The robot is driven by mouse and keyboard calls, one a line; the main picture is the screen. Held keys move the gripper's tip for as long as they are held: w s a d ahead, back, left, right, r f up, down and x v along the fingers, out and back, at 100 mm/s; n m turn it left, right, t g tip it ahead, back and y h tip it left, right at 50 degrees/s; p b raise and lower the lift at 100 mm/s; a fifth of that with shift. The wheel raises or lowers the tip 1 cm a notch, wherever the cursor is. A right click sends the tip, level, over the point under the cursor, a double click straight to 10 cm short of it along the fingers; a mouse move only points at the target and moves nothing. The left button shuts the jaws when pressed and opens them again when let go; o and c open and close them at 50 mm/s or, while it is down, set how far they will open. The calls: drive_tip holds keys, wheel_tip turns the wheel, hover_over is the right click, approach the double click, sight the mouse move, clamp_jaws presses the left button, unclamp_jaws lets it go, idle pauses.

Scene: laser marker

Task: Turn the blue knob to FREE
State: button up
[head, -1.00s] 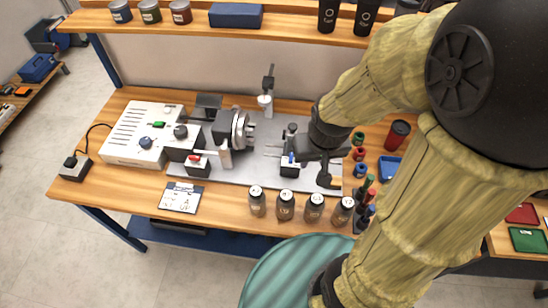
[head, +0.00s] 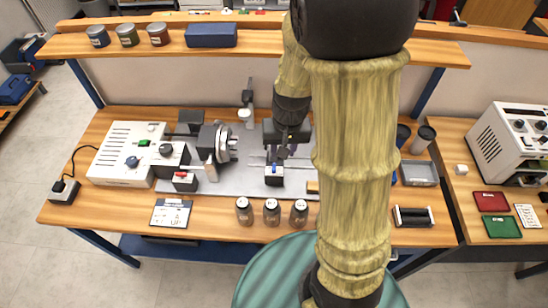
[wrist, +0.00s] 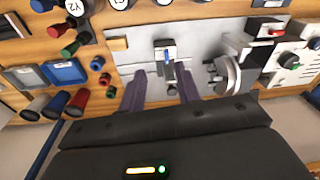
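A small blue knob (head: 274,169) stands on a dark block with a white front in the middle of the grey plate. It also shows in the wrist view (wrist: 168,55), ahead of my fingers and roughly between them. Its markings are too small to read. My gripper (wrist: 162,70) is open and empty, with its two dark fingers apart. In the head view my gripper (head: 286,150) hangs just behind and above the block, apart from the knob as far as I can tell.
A chuck (head: 216,143) and a red-buttoned block (head: 184,180) stand left of the blue knob. Several jars (head: 272,211) line the front edge. A printed card (head: 171,214) lies front left. A shelf (head: 265,42) runs along the back. My arm hides the table's right-middle.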

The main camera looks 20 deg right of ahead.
drive_tip(key=m+g+p, duration=0.1)
drive_tip(key=p, duration=0.4)
hover_over(274, 167)
drive_tip(key=shift+f+m, duration=0.3)
drive_tip(key=shift+f, duration=0.1)
wheel_tip(274, 167, down, 17)
drive_tip(key=shift+f+p, duration=0.15)
drive_tip(key=shift+p, duration=1)
drive_tip(key=shift+c, duration=0.4)
clamp_jaws()
